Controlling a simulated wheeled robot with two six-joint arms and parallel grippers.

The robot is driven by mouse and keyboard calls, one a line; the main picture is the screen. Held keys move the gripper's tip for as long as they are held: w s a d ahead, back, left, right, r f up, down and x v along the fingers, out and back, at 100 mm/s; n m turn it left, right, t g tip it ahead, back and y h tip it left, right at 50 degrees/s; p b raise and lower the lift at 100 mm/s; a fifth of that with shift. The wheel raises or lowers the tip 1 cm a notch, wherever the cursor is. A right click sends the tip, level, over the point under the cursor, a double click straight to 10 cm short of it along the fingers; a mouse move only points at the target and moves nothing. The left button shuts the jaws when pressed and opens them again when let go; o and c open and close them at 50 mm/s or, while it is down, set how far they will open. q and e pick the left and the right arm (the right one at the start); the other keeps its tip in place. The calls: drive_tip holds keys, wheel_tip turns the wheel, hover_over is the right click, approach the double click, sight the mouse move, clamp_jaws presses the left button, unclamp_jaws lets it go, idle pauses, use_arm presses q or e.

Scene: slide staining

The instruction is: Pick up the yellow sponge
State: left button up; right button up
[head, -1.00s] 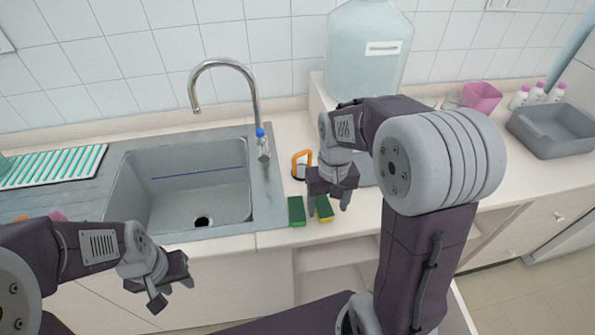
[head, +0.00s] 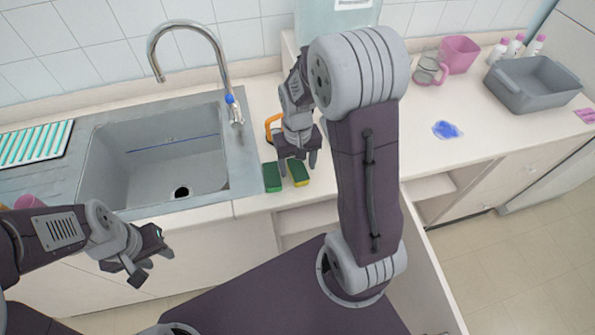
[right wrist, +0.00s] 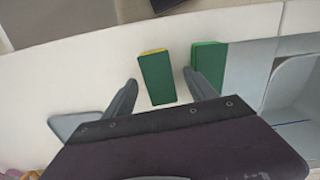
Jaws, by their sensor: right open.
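The yellow sponge (head: 300,177), yellow with a green face, lies near the front edge of the counter, right of the sink. A green sponge (head: 272,177) lies just to its left. My right gripper (head: 298,163) is open above the yellow sponge, pointing down. In the right wrist view the yellow sponge (right wrist: 158,80) shows mostly its green face with a thin yellow edge, between the two open fingers. The green sponge (right wrist: 208,65) is partly behind one finger there. My left gripper (head: 152,264) is open and empty, in front of the counter, away from the sponges.
An orange-handled item (head: 271,127) stands behind the sponges, partly hidden by my right arm. The sink (head: 160,165) with its tap (head: 222,70) is to the left. A blue stain (head: 447,130), glass jug (head: 429,70), pink container (head: 459,54) and grey basin (head: 533,85) are to the right.

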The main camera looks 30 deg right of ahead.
wheel_tip(320, 180, down, 2)
drive_tip(key=shift+w+d+f, duration=0.1)
drive_tip(key=shift+w+d, duration=0.05)
drive_tip(key=c, duration=1.4)
wheel_tip(320, 180, up, 5)
drive_tip(key=shift+f, duration=0.2)
drive_tip(key=s+r, duration=0.2)
drive_tip(key=s, duration=0.2)
drive_tip(key=s+d+r, duration=0.1)
drive_tip(key=s+r, duration=0.1)
drive_tip(key=s, duration=0.1)
drive_tip(key=s+r, duration=0.2)
drive_tip(key=s, duration=0.2)
drive_tip(key=shift+s+d+r, duration=0.25)
drive_tip(key=shift+s+r, duration=0.05)
drive_tip(key=shift+s, duration=0.05)
